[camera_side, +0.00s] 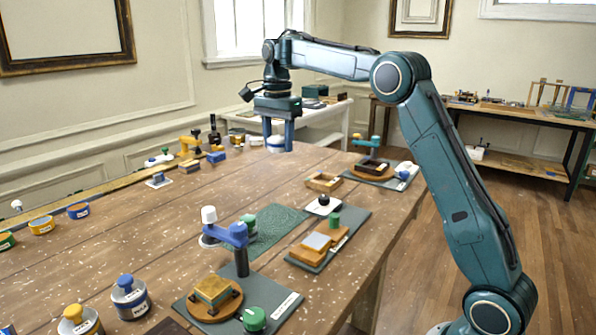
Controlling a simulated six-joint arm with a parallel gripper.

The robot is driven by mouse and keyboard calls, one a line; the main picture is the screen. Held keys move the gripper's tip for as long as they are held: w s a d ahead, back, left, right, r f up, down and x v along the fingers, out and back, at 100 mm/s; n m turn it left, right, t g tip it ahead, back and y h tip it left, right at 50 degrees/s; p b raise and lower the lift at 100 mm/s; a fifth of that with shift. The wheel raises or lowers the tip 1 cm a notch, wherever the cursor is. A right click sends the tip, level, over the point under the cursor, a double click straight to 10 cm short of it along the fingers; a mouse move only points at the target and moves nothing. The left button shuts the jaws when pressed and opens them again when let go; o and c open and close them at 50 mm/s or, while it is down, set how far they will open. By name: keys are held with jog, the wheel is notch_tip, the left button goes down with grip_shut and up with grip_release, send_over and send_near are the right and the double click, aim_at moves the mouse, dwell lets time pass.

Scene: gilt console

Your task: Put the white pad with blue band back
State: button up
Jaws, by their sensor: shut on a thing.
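My gripper (278,140) is at the far end of the wooden table, pointing down. Its two fingers are shut on the white pad with blue band (276,143), which shows between them as a small pale piece with a blue stripe. The pad seems to be at or just above the table top; I cannot tell whether it touches. Its lower part is small and hard to make out.
A press with a blue arm (233,235) stands at the front middle, near a green mat (277,226). A shallow wooden tray (323,182) lies right of centre.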

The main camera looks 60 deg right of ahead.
jog(key=shift+f, duration=0.1)
send_over(280, 221)
notch_tip(280, 221, down, 16)
jog(key=shift+s+r, duration=0.1)
jog(key=shift+r, duration=0.1)
dwell(0.4)
jog(key=shift+f, duration=2.15)
jog(key=shift+f, duration=0.15)
jog(key=o, duration=0.9)
jog(key=shift+o, duration=0.2)
